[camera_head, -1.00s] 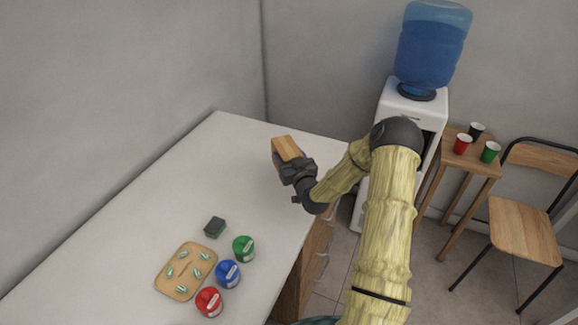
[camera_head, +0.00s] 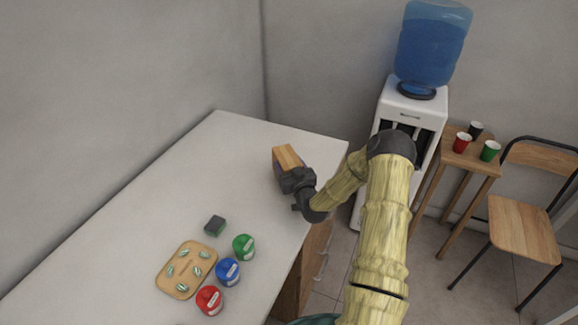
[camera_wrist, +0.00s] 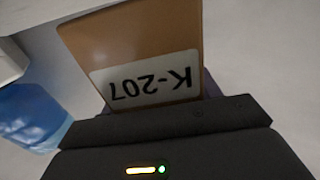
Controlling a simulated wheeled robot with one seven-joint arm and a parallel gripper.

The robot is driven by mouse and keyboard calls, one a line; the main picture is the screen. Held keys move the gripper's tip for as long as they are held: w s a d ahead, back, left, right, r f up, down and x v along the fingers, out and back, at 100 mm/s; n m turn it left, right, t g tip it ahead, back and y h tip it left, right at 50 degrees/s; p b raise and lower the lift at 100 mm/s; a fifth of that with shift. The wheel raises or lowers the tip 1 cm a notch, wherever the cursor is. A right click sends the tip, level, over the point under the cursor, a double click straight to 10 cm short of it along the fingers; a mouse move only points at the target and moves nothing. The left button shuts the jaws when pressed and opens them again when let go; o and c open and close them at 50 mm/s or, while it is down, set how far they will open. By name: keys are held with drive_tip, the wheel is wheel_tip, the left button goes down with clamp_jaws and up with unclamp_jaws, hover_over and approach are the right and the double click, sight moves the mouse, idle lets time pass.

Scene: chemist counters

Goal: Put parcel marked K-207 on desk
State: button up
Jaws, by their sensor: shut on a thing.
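The parcel (camera_head: 287,157) is a brown box held at the far right part of the white desk (camera_head: 225,150). In the wrist view the parcel (camera_wrist: 150,35) fills the upper middle, and its white label reads K-207, upside down. My gripper (camera_head: 291,177) is shut on the parcel. The parcel is over the desk top, near its right edge; whether its underside touches the surface I cannot tell. The gripper body hides the parcel's lower part in the wrist view.
On the near desk lie a wooden tray (camera_head: 187,270) with several green-white pieces, a dark sponge-like block (camera_head: 215,225), and green (camera_head: 244,247), blue (camera_head: 228,272) and red (camera_head: 209,300) tins. A water cooler (camera_head: 412,108), small table (camera_head: 465,160) with cups and chair (camera_head: 524,228) stand right.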

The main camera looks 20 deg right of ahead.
drive_tip(key=shift+s+f, duration=0.1)
drive_tip(key=shift+f, duration=0.15)
drive_tip(key=shift+s+f+b, duration=0.15)
drive_tip(key=shift+f+b, duration=0.15)
drive_tip(key=shift+b, duration=0.1)
drive_tip(key=o, duration=1.3)
drive_tip(key=shift+s+f, duration=0.1)
drive_tip(key=shift+f, duration=0.1)
drive_tip(key=shift+c, duration=0.2)
drive_tip(key=shift+r+p, duration=0.45)
drive_tip(key=shift+p, duration=0.15)
drive_tip(key=s+b, duration=0.3)
drive_tip(key=s, duration=0.8)
drive_tip(key=shift+s+r, duration=0.15)
drive_tip(key=shift+r, duration=0.25)
drive_tip(key=shift+a, duration=0.1)
